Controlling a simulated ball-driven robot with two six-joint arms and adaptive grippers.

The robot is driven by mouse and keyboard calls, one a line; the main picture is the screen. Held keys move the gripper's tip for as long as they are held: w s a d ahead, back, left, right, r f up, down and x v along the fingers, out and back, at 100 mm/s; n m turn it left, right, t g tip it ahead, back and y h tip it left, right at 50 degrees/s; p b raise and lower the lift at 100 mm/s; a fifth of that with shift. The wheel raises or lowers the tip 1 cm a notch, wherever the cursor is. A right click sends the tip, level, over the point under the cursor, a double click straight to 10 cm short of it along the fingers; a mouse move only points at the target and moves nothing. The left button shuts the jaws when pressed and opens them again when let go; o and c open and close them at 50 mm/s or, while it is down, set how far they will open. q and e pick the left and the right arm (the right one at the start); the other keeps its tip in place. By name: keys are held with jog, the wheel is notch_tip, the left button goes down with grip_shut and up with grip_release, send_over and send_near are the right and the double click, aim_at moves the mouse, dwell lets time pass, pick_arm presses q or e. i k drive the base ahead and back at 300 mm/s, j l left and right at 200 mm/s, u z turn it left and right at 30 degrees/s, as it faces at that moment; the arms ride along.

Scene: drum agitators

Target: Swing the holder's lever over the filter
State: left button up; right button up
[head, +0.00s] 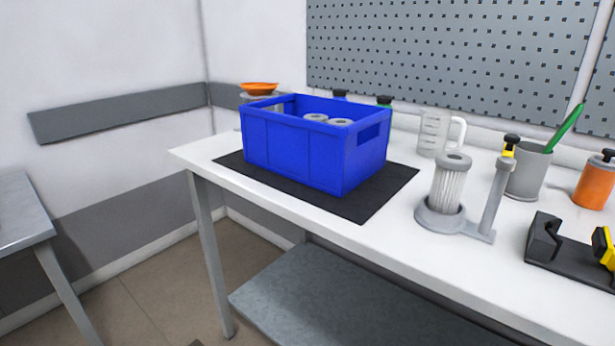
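A grey holder (434,220) stands on the white table at the right of the head view. A white pleated filter (452,186) with a grey end cap stands upright in its round cup. The holder's post (493,200) rises to the right of the filter. A lever (510,145) with a black knob and a yellow part sits at the post's top. The lever is beside the filter, not over it, as far as I can see. Neither of my grippers shows in the head view.
A blue crate (292,155) with several filters (316,118) stands on a black mat (362,208). A measuring jug (432,135), a grey cup (530,172) with a green tool, an orange container (595,182) and a black tape dispenser (565,248) surround the holder.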

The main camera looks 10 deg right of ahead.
aim_at(505, 163)
jog(key=l+z, duration=0.1)
jog(key=z, duration=0.3)
jog(key=l+z, duration=0.1)
jog(key=z, duration=0.25)
jog(key=i+l+z, duration=0.1)
jog(key=z, duration=0.3)
